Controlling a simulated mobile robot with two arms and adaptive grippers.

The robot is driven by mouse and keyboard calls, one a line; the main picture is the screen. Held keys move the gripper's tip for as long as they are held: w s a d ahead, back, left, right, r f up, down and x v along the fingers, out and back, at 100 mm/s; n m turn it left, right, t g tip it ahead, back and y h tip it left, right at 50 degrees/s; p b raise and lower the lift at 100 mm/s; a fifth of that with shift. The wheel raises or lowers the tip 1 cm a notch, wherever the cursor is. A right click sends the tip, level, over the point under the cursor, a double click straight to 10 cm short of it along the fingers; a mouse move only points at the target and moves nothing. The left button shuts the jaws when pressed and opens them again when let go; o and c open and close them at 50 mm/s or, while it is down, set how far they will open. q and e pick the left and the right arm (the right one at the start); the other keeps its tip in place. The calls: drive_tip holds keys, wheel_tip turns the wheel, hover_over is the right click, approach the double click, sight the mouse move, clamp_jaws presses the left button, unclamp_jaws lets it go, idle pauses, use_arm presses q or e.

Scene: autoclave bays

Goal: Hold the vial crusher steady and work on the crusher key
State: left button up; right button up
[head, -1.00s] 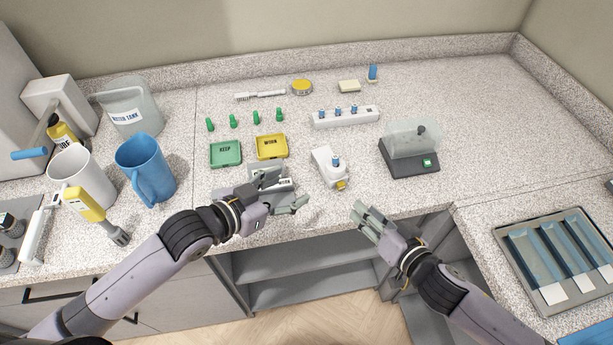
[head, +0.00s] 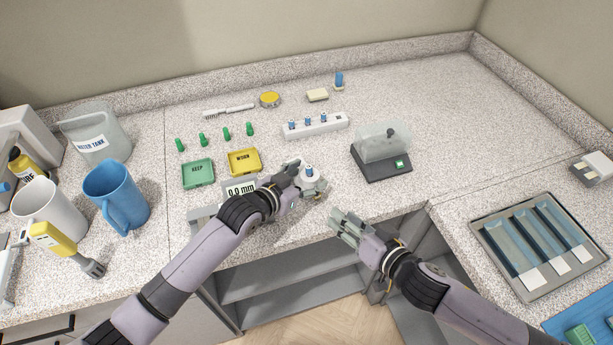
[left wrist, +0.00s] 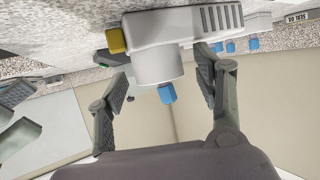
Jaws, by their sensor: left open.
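The vial crusher (head: 318,184) is a small white device near the counter's front edge, with a blue-topped piece (head: 309,169) upright in it. My left gripper (head: 305,178) is at the crusher and partly covers it. In the left wrist view, the crusher's white body (left wrist: 185,25) and round collar (left wrist: 158,62) show, the collar between my open left fingers (left wrist: 165,85) with gaps at both sides. The yellow crusher key (left wrist: 116,40) sticks out at the body's left end. My right gripper (head: 345,229) is open and empty, in front of the counter edge, apart from the crusher.
A gauge reading 0.0 mm (head: 240,187) lies partly under my left arm. Green KEEP (head: 198,173) and yellow WORN (head: 244,162) trays are behind it. A white rack (head: 328,127) with blue-topped pieces and a dark-based machine (head: 382,168) stand beyond.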

use_arm(q)
drive_tip(key=shift+d, duration=0.1)
drive_tip(key=shift+f, duration=0.1)
clamp_jaws()
drive_tip(key=c, duration=0.7)
unclamp_jaws()
drive_tip(key=c, duration=0.6)
drive_tip(key=shift+c, duration=0.3)
use_arm(e)
clamp_jaws()
idle(0.6)
